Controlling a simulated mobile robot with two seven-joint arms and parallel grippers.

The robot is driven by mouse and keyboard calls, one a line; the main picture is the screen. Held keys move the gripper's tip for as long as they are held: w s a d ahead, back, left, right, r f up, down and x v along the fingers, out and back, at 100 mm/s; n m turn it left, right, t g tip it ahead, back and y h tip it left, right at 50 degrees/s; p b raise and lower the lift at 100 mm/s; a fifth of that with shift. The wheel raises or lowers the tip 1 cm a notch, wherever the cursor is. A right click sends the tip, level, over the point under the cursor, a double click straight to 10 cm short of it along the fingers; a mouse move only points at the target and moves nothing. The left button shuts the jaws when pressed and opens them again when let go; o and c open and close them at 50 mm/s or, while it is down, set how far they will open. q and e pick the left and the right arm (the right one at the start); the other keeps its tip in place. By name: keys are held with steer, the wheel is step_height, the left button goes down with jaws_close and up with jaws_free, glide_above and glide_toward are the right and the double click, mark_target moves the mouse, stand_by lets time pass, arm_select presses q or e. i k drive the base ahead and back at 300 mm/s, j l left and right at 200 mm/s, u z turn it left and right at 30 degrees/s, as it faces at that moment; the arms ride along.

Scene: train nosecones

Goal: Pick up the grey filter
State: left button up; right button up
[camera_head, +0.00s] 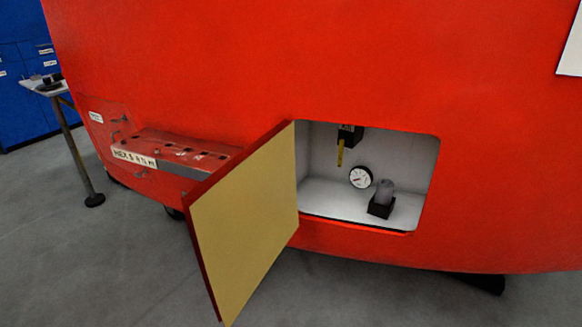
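A grey filter (386,188) with a rounded top stands upright in a black base (380,208). It sits on the white floor of an open compartment (325,194) in the red nosecone (320,70), towards the compartment's right side. Nothing blocks the view of it. Neither of my grippers shows in the head view.
The compartment's door (243,225) hangs open to the left, its yellow inner face towards me. Inside are a round gauge (360,177) and a black fitting with a yellow part (349,136). A red ledge (170,152) lies left of the door; a small table (44,86) stands far left.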

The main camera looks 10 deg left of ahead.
mark_target(384, 194)
steer(key=i+j+z, duration=0.15)
steer(key=j, duration=0.25)
steer(key=i+j+z, duration=0.2)
steer(key=j, duration=0.2)
steer(key=j+z, duration=0.15)
steer(key=j, duration=0.25)
steer(key=i+j+z, duration=0.15)
steer(key=j+z, duration=0.2)
steer(key=j, duration=0.45)
steer(key=i+j+z, duration=0.1)
steer(key=j+z, duration=0.3)
steer(key=j, duration=0.35)
